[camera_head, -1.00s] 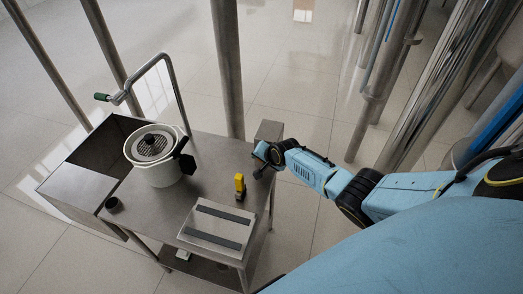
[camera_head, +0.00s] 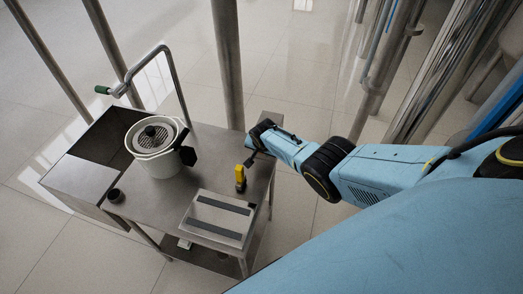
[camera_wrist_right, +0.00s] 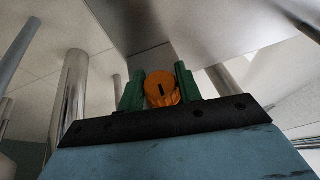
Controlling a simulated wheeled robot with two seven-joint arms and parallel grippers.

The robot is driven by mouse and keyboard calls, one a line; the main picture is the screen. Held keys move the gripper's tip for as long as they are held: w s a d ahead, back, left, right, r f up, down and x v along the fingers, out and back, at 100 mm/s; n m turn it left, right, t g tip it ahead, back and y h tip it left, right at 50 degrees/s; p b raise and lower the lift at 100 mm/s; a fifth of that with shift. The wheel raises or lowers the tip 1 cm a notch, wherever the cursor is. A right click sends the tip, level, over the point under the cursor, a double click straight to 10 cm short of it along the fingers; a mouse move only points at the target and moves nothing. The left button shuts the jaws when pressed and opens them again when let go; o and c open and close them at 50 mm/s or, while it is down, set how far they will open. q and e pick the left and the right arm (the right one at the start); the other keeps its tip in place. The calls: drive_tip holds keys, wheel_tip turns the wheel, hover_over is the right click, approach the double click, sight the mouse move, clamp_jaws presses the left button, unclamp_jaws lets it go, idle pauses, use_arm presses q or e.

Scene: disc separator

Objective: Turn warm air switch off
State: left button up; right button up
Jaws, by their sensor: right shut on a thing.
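An orange round knob (camera_wrist_right: 161,88) with a dark slot in its face, which I take for the warm air switch, sits between the two green fingers of my right gripper (camera_wrist_right: 158,89) in the right wrist view. The fingers are shut on it, one at each side. In the head view my right gripper (camera_head: 250,160) reaches the right side of the metal table, close by a yellow and black object (camera_head: 240,178). The knob cannot be made out in the head view. My left gripper is not in view.
The metal table (camera_head: 150,208) holds a white pot-like separator (camera_head: 157,165) with a grated top, a flat plate with dark strips (camera_head: 217,220) and a small dark cup (camera_head: 115,195). A steel post (camera_head: 228,65) rises behind. Open floor lies in front.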

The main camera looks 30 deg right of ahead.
drive_tip(key=o, duration=1)
drive_tip(key=shift+p+v, duration=2.25)
drive_tip(key=shift+v, duration=4.45)
drive_tip(key=shift+d, duration=0.1)
